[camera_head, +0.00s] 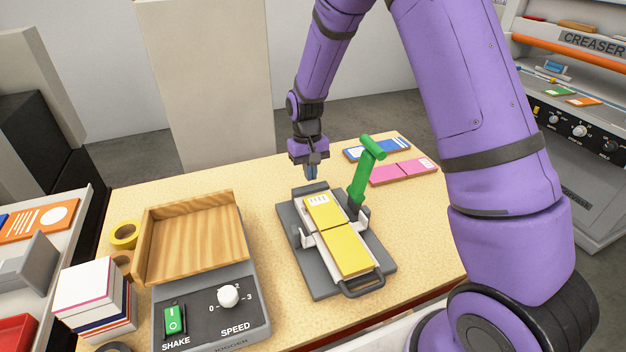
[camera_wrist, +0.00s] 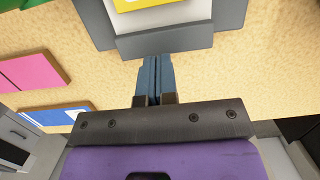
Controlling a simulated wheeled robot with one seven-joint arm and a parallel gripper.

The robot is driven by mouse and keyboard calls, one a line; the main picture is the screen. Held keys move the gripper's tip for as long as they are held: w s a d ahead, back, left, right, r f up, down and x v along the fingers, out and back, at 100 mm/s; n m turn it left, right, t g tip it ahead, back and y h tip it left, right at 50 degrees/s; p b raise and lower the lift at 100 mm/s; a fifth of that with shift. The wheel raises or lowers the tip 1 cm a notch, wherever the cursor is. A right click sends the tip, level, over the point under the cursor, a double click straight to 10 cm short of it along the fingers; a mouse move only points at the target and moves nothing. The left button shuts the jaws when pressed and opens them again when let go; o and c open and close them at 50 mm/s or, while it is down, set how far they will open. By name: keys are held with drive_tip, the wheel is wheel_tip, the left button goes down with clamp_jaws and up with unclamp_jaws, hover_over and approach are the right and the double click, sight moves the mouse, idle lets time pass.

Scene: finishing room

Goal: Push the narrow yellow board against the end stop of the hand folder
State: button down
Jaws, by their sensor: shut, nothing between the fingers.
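The narrow yellow board (camera_head: 347,252) lies lengthwise on the white bed of the hand folder (camera_head: 379,246), with a crease line across its middle and a white label at its far end. In the wrist view, a corner of the yellow board (camera_wrist: 128,4) shows, with a strip of white bed between it and a grey crossbar (camera_wrist: 165,40) at the folder's far end. I cannot tell whether this bar is the end stop. My gripper (camera_head: 312,176) is shut and empty, pointing down at the far end of the folder. Its fingers (camera_wrist: 155,66) appear close to the bar; contact is unclear.
The folder's green lever (camera_head: 363,178) stands upright on its right side. Pink (camera_head: 403,171) and blue (camera_head: 377,149) boards lie at the back right. A jogger with a wooden tray (camera_head: 192,240) stands left, beside a yellow tape roll (camera_head: 124,235) and a stack of cards (camera_head: 92,290).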

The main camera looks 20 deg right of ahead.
sight(322, 201)
drive_tip(key=s, duration=1)
drive_tip(key=shift+s, duration=0.2)
drive_tip(key=shift+s+f, duration=0.15)
drive_tip(key=shift+f, duration=0.5)
drive_tip(key=shift+s+f, duration=0.1)
drive_tip(key=shift+f, duration=0.05)
drive_tip(key=w, duration=0.3)
drive_tip(key=shift+w, duration=0.15)
